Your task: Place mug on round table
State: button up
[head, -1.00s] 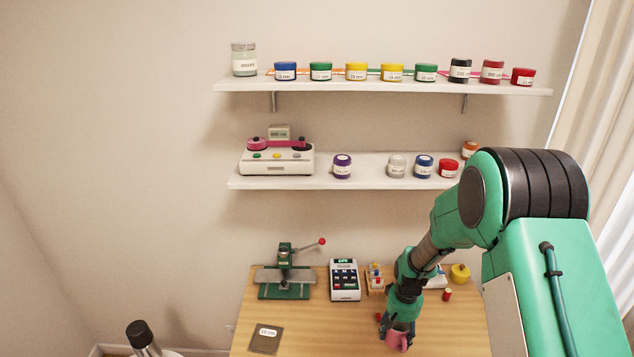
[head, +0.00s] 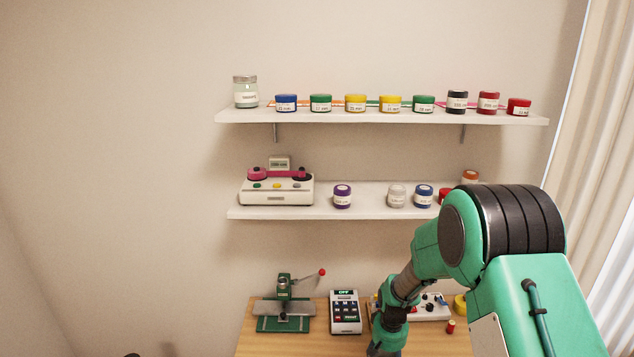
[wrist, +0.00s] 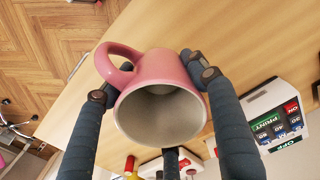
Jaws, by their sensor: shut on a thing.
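The pink mug (wrist: 165,68) is in my gripper (wrist: 151,80) in the wrist view, with its pale open mouth facing the camera and its handle to the left. Fingers close on the mug from both sides. A wooden table (wrist: 75,115) lies behind the mug in the wrist view; I cannot tell whether they touch. In the head view the same table (head: 268,343) shows at the bottom, and the mug and fingertips are out of the picture. No round table can be made out.
A green press (head: 285,310) and a calculator-like device (head: 345,312) stand on the table, left of my arm. Shelves (head: 385,117) with several jars hang above. Parquet floor (wrist: 45,45) shows beyond the table edge.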

jog(key=shift+s, duration=0.1)
jog(key=shift+m, duration=0.3)
jog(key=shift+s+a+r+b, duration=0.1)
jog(key=shift+s+a+b, duration=0.45)
jog(key=shift+s, duration=0.8)
jog(key=shift+s+a+r+b, duration=0.1)
jog(key=shift+s+a+b, duration=0.15)
jog(key=shift+s+a, duration=0.85)
jog(key=shift+s+a+b, duration=0.4)
jog(key=shift+s+a, duration=0.1)
jog(key=shift+s, duration=1.05)
jog(key=shift+w, duration=0.1)
jog(key=w, duration=0.5)
jog(key=w+f+b, duration=0.1)
jog(key=w, duration=0.4)
jog(key=w+a+b, duration=0.1)
jog(key=w, duration=0.4)
jog(key=shift+f, duration=0.2)
jog(key=shift+w, duration=0.1)
jog(key=shift+w+f, duration=0.1)
jog(key=shift+w, duration=0.25)
jog(key=shift+f+b, duration=0.75)
jog(key=shift+f, duration=0.95)
jog(key=shift+f, duration=0.15)
